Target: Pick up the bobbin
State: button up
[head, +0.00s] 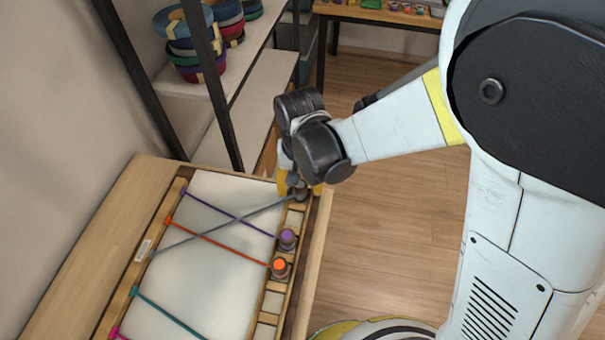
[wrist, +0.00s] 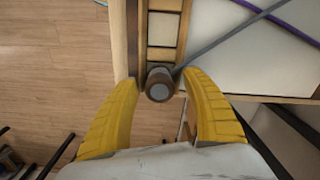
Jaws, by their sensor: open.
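The bobbin (wrist: 159,88) has a brown body and a grey end, and a grey cord (wrist: 225,38) runs from it to the upper right in the wrist view. It sits at the end of the slotted wooden rail. In the head view the bobbin (head: 302,195) is partly hidden under my gripper (head: 300,187). My gripper (wrist: 160,78) is open, with one yellow finger on each side of the bobbin. Gaps between the fingers and the bobbin are small, and I cannot tell whether either finger touches it.
A purple bobbin (head: 287,238) and an orange bobbin (head: 280,268) stand on the same rail, close by. Several coloured cords cross the white board (head: 215,250). A shelf (head: 235,115) with coiled cords stands behind. Open wooden floor (head: 390,245) lies to the right.

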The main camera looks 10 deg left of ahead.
aim_at(304, 185)
grip_shut()
dwell(0.3)
jog(key=shift+r+p, duration=0.45)
jog(key=shift+r, duration=0.1)
jog(key=r+p, duration=0.1)
jog(key=r, duration=0.1)
jog(key=d+r+p, duration=0.1)
jog(key=r, duration=0.1)
jog(key=s+d+r+p, duration=0.2)
jog(key=d+r+p, duration=0.2)
jog(key=d, duration=0.6)
jog(key=shift+s+d+r, duration=0.2)
jog(key=shift+d+r, duration=0.05)
jog(key=shift+r, duration=0.7)
